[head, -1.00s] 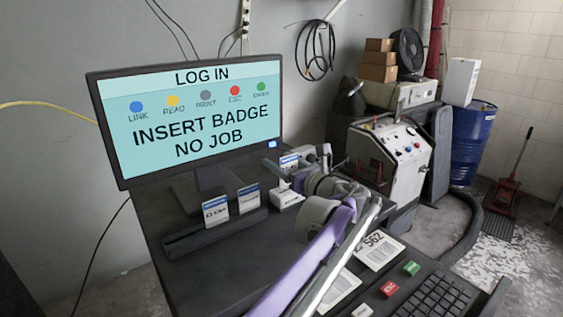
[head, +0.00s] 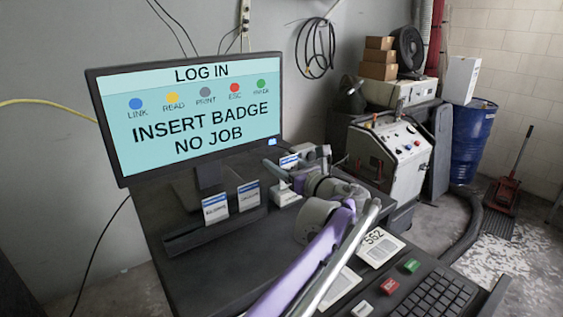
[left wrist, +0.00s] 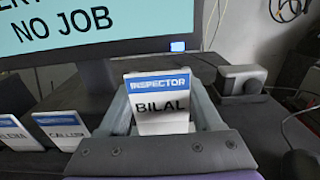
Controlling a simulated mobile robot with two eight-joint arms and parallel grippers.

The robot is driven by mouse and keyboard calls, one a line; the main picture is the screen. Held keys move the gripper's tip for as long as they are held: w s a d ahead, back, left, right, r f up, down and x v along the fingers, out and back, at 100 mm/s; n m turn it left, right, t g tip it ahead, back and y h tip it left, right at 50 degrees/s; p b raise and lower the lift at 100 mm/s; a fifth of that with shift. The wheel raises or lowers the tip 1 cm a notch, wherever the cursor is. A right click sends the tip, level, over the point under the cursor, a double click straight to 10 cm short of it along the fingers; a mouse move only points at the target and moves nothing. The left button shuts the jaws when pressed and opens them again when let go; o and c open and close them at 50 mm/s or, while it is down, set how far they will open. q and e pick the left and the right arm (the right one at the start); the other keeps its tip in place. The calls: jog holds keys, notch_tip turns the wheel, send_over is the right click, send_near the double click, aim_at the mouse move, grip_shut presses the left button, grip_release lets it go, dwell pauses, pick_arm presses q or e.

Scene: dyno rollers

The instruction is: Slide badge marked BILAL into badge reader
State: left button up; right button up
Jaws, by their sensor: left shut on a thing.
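The white badge marked BILAL (left wrist: 162,107), with a blue INSPECTOR band, stands upright between the fingers of my left gripper (left wrist: 160,92) in the left wrist view. The fingers are shut on it. In the head view the left gripper (head: 291,168) is below the screen's right edge, with the badge's blue and white top (head: 288,161) showing. My right gripper is not in view.
Two other badges (head: 215,208) (head: 248,196) stand in a dark rack (head: 190,238) to the left. A monitor (head: 200,110) reads INSERT BADGE, NO JOB. Cards (head: 380,247), buttons and a keyboard (head: 437,297) lie at the front right.

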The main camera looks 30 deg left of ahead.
pick_arm(q)
jog(key=shift+f+b, duration=0.8)
jog(key=shift+f, duration=0.85)
jog(key=o, duration=1.4)
jog(key=shift+c, duration=0.2)
jog(key=v, duration=1.1)
jog(key=shift+b, duration=0.3)
jog(key=shift+a, duration=0.1)
